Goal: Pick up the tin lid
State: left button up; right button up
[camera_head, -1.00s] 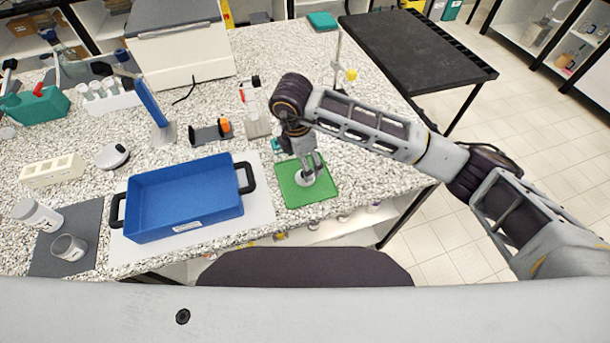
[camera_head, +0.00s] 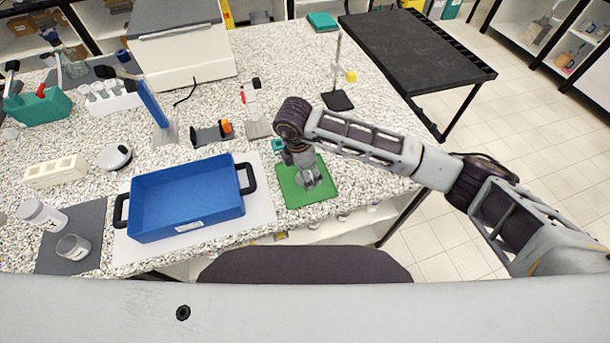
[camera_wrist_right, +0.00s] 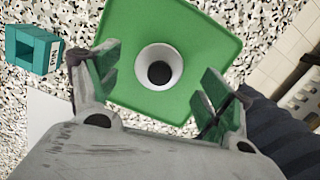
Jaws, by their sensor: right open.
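The tin lid (camera_wrist_right: 160,68), a pale round disc with a dark round centre, lies on a green mat (camera_wrist_right: 205,30) in the right wrist view. In the head view my right gripper (camera_head: 309,183) is over the green mat (camera_head: 326,194) and mostly hides the lid. In the wrist view my right gripper (camera_wrist_right: 158,82) is open, its green-padded fingers on either side of the lid and apart from it. Nothing is between the fingers but the view of the lid. The height above the lid is hard to tell. My left gripper is not in view.
A blue tray (camera_head: 187,199) with black handles stands left of the mat. A teal block (camera_wrist_right: 32,50) lies beside the mat. A retort stand (camera_head: 337,98) is behind my right arm. A white jar (camera_head: 42,215) and an open grey tin (camera_head: 73,248) are far left.

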jog(key=shift+d+f, duration=0.1)
jog(key=shift+f, duration=0.85)
jog(key=c, duration=0.9)
